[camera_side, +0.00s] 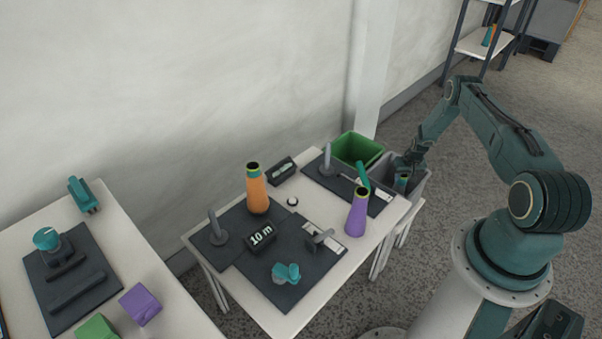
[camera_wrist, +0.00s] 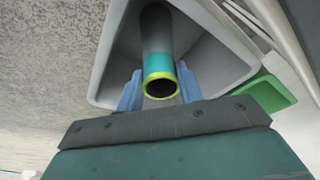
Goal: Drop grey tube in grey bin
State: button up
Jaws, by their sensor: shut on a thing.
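The grey tube (camera_wrist: 157,35) has a teal band and a yellow-green rim around its dark open end. In the wrist view it is between the blue fingers of my gripper (camera_wrist: 159,92), which is shut on it. The tube points down into the open mouth of the grey bin (camera_wrist: 108,85). In the side view the tube's teal top (camera_side: 402,178) shows within the outline of the grey bin (camera_side: 420,186), below my gripper (camera_side: 405,168). The tube's lower end and the bin floor are hard to make out.
A green bin (camera_side: 357,149) stands left of the grey bin; it also shows in the wrist view (camera_wrist: 268,95).

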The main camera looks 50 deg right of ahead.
jog(key=shift+f, duration=0.6)
jog(key=o, duration=1)
jog(key=shift+o, duration=0.2)
jog(key=shift+r, duration=0.1)
jog(key=shift+r, duration=0.95)
jog(key=v, duration=1.1)
jog(key=shift+a+r, duration=0.1)
